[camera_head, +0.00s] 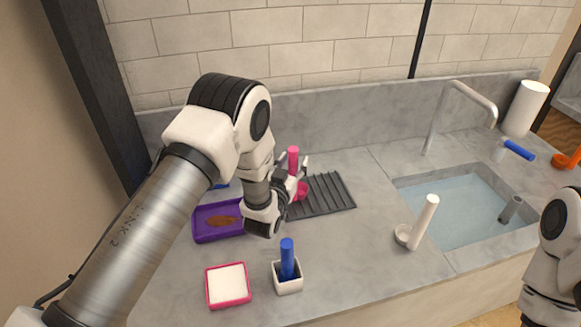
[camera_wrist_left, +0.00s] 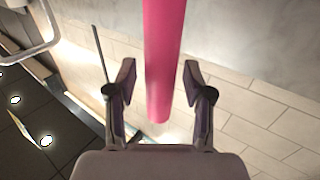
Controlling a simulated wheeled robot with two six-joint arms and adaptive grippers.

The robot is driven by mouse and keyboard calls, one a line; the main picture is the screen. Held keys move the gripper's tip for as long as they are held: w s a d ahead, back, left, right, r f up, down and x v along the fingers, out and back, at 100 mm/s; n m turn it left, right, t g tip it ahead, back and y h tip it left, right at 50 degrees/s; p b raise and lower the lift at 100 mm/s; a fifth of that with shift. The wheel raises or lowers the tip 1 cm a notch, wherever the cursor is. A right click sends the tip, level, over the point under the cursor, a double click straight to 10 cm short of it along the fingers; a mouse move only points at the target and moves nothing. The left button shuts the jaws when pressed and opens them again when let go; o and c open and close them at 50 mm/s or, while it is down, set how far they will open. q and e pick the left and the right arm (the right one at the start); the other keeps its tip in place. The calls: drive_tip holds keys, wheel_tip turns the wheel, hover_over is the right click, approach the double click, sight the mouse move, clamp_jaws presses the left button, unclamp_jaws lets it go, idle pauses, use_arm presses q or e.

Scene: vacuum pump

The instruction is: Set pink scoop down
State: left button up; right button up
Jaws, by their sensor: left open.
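The pink scoop (camera_head: 293,154) stands with its handle upright and its bowl low on the dark ribbed drying mat (camera_head: 335,194). My left gripper (camera_head: 294,168) is open at the scoop, and its wrist hides part of the scoop and the mat. In the left wrist view the pink handle (camera_wrist_left: 164,50) runs down from the top edge between the two spread fingers of my left gripper (camera_wrist_left: 158,85). A gap shows on both sides of the handle. My right arm shows at the right edge, but its gripper is out of view.
A purple tray (camera_head: 206,237) with brown contents lies left of the mat. In front are a pink-rimmed white dish (camera_head: 228,286) and a white holder (camera_head: 289,287) with a blue-handled tool (camera_head: 287,256). A white scoop (camera_head: 424,222) stands by the water-filled sink (camera_head: 455,205). Bare counter lies between.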

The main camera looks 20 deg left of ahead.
use_arm(q)
drive_tip(key=s+b, duration=0.3)
drive_tip(key=s, duration=0.9)
